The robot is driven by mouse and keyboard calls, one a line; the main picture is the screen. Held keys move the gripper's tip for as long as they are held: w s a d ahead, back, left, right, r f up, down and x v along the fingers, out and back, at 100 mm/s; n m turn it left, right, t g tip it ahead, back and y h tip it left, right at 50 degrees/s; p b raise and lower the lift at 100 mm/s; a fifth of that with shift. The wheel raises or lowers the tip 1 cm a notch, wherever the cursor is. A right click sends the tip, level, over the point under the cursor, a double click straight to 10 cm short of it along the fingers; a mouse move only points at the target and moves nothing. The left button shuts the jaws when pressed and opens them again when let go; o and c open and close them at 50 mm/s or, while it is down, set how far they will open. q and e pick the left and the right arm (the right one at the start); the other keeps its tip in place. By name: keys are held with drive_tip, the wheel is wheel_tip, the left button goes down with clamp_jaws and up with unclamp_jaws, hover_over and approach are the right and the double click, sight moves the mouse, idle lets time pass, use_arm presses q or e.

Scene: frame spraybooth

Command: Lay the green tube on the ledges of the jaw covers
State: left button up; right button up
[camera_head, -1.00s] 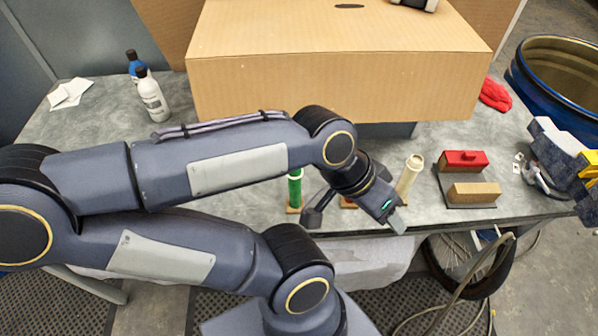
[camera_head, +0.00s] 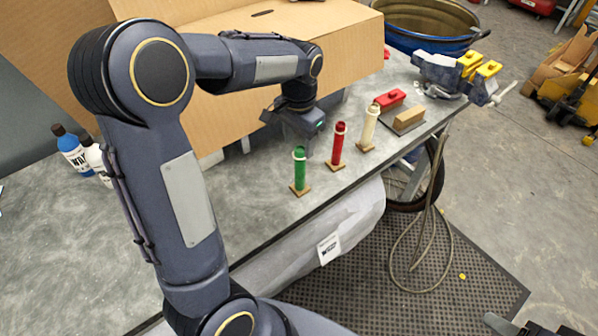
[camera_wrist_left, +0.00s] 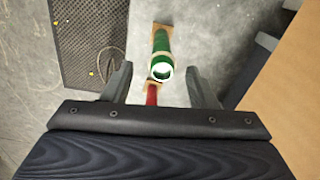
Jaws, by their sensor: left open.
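The green tube (camera_head: 299,171) stands upright on a small wooden base near the bench's front edge. My left gripper (camera_head: 298,131) is open and empty, behind the green and red tubes in the head view. In the left wrist view the green tube (camera_wrist_left: 161,48) shows beyond the gap between the open fingers (camera_wrist_left: 160,80), with its open end towards the camera. The yellow jaw covers (camera_head: 470,63) (camera_head: 488,69) are on the vise (camera_head: 445,76) at the bench's far right; their ledges are too small to make out. Dark parts at the lower right edge may be my right gripper (camera_head: 532,328).
A red tube (camera_head: 338,146) and a cream tube (camera_head: 368,130) stand to the right of the green one. A red block (camera_head: 389,99) and a tan block (camera_head: 409,120) lie beyond. A large cardboard box (camera_head: 350,45) is behind. Bottles (camera_head: 71,150) stand at left.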

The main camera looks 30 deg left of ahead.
sight(301, 149)
use_arm(q)
drive_tip(key=f, duration=0.1)
drive_tip(key=f+p, duration=0.1)
drive_tip(key=f, duration=0.1)
drive_tip(key=w+f, duration=0.1)
drive_tip(key=f, duration=0.1)
drive_tip(key=shift+f, duration=0.25)
drive_tip(key=shift+c, duration=0.2)
clamp_jaws()
